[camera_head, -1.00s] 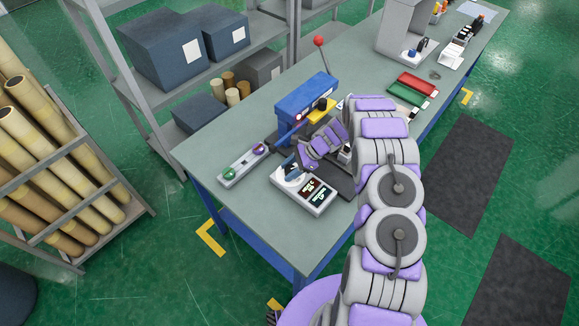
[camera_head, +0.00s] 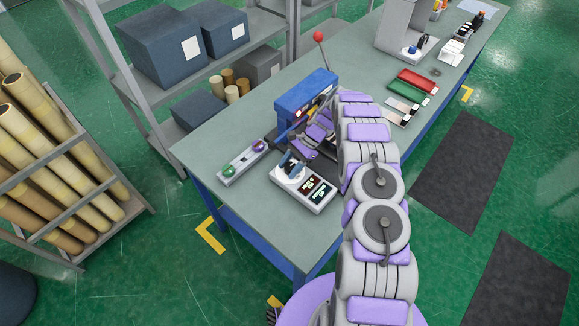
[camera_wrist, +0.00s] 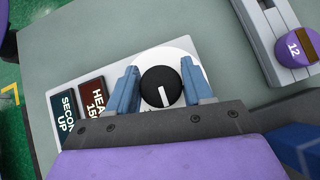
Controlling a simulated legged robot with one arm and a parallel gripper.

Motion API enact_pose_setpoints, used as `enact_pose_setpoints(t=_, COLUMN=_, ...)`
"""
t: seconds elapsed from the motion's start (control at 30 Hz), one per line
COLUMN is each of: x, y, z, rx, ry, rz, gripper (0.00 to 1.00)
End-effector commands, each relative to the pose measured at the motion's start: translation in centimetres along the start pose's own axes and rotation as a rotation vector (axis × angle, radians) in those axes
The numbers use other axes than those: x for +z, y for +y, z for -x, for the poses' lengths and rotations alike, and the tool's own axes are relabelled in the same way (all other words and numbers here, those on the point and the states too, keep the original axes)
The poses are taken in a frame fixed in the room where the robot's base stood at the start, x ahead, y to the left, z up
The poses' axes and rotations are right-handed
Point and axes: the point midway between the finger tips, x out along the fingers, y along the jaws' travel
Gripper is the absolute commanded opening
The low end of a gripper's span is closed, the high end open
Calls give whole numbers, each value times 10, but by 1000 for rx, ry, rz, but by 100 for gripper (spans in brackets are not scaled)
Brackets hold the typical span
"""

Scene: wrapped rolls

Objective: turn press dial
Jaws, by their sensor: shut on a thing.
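The black press dial (camera_wrist: 161,87) has a white pointer line and sits on a white round base (camera_wrist: 166,53) in the wrist view. My gripper (camera_wrist: 163,89) has its blue fingers on either side of the dial, shut on it. The pointer line runs nearly upright in that view.
The blue press (camera_head: 305,90) with a red-knobbed lever (camera_head: 318,37) stands behind my gripper. A grey strip (camera_head: 240,163) with a green knob and a purple piece lies left of the box. Red (camera_head: 417,82) and green (camera_head: 404,95) trays lie to the right. The table's near-left corner is clear.

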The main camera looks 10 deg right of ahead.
Motion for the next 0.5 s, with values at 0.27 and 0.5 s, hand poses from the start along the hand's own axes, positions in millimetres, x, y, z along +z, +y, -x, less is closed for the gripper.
enact_pose_setpoints(t=0.27, x=1, y=-2, z=2, rx=-6, ry=1, rz=2, gripper=55)
enact_pose_setpoints(t=0.5, x=1, y=-1, z=1, rx=-4, ry=1, rz=1, gripper=72)
